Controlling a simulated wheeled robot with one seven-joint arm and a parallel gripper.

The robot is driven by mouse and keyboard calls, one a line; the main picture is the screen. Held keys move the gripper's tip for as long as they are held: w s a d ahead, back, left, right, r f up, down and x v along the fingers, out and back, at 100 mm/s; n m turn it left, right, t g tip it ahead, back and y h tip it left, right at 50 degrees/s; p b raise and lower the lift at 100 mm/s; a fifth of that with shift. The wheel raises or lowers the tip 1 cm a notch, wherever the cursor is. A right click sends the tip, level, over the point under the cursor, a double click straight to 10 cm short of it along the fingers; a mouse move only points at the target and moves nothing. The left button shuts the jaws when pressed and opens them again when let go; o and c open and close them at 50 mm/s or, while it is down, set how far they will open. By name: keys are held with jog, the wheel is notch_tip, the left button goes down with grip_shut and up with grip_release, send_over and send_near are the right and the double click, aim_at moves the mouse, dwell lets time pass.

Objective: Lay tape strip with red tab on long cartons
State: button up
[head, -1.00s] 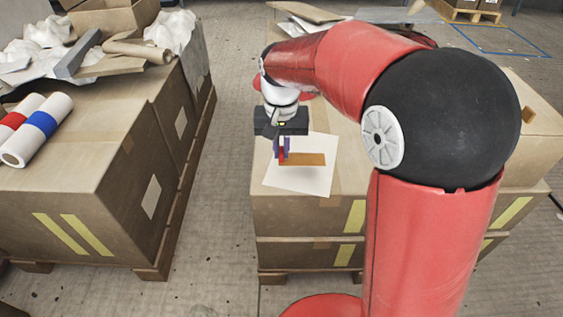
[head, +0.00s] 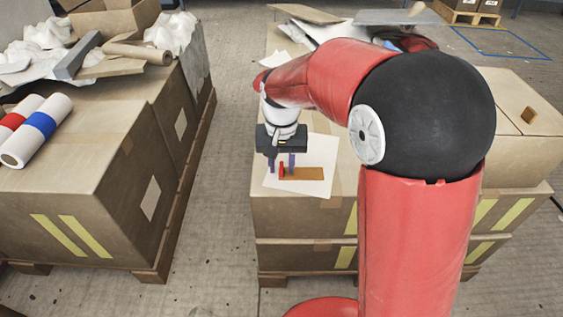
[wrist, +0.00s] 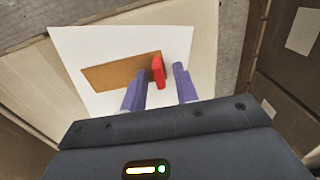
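The brown tape strip (head: 306,173) lies on a white sheet (head: 322,149) on top of the long cartons (head: 290,215). Its red tab (head: 282,170) stands up at the strip's left end in the head view. In the wrist view the strip (wrist: 115,72) runs left from the red tab (wrist: 158,71). My gripper (wrist: 158,78) is open, with its two purple fingers apart and the red tab showing between and just beyond their tips. The fingers do not appear to touch the tab. In the head view my gripper (head: 281,166) is just above the sheet.
Another carton stack (head: 75,195) stands to the left across a floor gap, with striped rolls (head: 40,130), cardboard and crumpled white material on it. Cardboard and grey sheets (head: 330,25) lie at the back of the long cartons.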

notch_tip(320, 180, up, 12)
jog(key=p, duration=0.1)
jog(key=shift+r+p, duration=0.25)
jog(key=shift+p, duration=0.15)
jog(key=s+d+t, duration=0.2)
jog(key=s+d, duration=0.5)
jog(key=s, duration=0.3)
jog(key=s+d+f+t, duration=0.1)
jog(key=s+d+t, duration=0.2)
jog(key=s+d, duration=0.3)
jog(key=s, duration=0.4)
jog(key=shift+d+t, duration=0.3)
jog(key=shift+d, duration=0.1)
jog(key=shift+s, duration=0.1)
